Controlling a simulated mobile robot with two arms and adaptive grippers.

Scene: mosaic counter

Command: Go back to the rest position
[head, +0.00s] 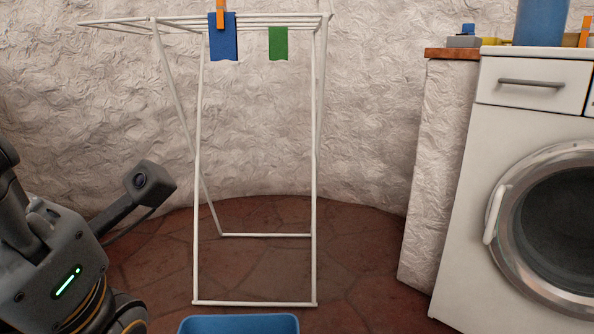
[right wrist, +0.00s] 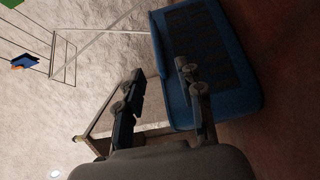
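My left arm shows in the head view at the lower left, with a lit green strip and a wrist camera. The fingers of the left gripper do not show. In the right wrist view my right gripper (right wrist: 158,74) has its two dark fingers spread apart with nothing between them. A blue basket (head: 240,324) shows at the bottom edge of the head view, mostly cut off. It also shows in the right wrist view (right wrist: 253,95), just beyond the right gripper's fingers.
A white drying rack (head: 316,180) stands on the stone floor. A blue cloth (head: 223,45) hangs on it with an orange clothespin (head: 220,14), beside a green cloth (head: 278,44). A white washing machine (head: 462,180) stands at right. Floor between rack and machine is clear.

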